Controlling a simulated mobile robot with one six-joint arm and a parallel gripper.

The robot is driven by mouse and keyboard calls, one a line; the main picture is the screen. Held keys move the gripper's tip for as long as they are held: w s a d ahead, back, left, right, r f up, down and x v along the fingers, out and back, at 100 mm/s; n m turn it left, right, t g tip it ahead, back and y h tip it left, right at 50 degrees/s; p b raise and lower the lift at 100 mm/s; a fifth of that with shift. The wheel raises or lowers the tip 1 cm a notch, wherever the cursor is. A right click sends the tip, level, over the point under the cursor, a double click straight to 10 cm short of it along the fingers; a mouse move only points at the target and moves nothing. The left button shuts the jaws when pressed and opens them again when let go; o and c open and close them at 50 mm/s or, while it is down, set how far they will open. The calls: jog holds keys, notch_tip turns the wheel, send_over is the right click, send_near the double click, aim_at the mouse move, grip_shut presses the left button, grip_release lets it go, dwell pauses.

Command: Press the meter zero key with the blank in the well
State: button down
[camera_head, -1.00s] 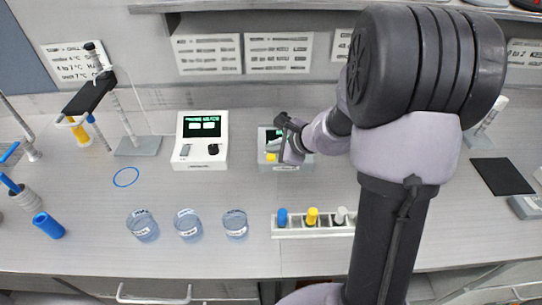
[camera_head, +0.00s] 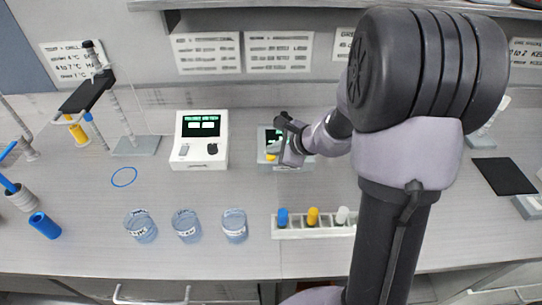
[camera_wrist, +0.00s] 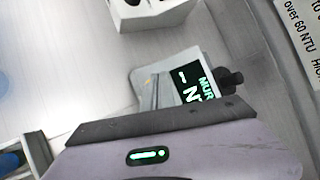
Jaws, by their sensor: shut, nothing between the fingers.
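The grey meter (camera_head: 263,139) stands at the back of the bench, with a dark screen and green characters. A small yellow patch (camera_head: 270,157) shows on its front, partly behind my gripper (camera_head: 279,146). My gripper is shut and empty, over the meter's front right; whether it touches the meter is hidden. In the wrist view the meter's screen (camera_wrist: 194,84) shows large white and green letters beyond my gripper body, which hides the lower part of the meter. The well and the blank cannot be made out.
A white instrument (camera_head: 201,140) with a screen and knobs stands left of the meter. Beakers (camera_head: 187,226) and a rack (camera_head: 300,232) with blue, yellow and white-capped vials stand in front. Bench between these is clear.

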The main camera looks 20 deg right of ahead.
aim_at(273, 157)
jog(key=shift+f+b, duration=0.4)
jog(key=shift+b, duration=0.05)
dwell(0.3)
dwell(0.3)
jog(key=shift+r+p, duration=0.65)
jog(key=shift+r, duration=0.25)
jog(key=shift+r, duration=0.1)
notch_tip(273, 157, up, 5)
jog(key=p, duration=0.4)
dwell(1.7)
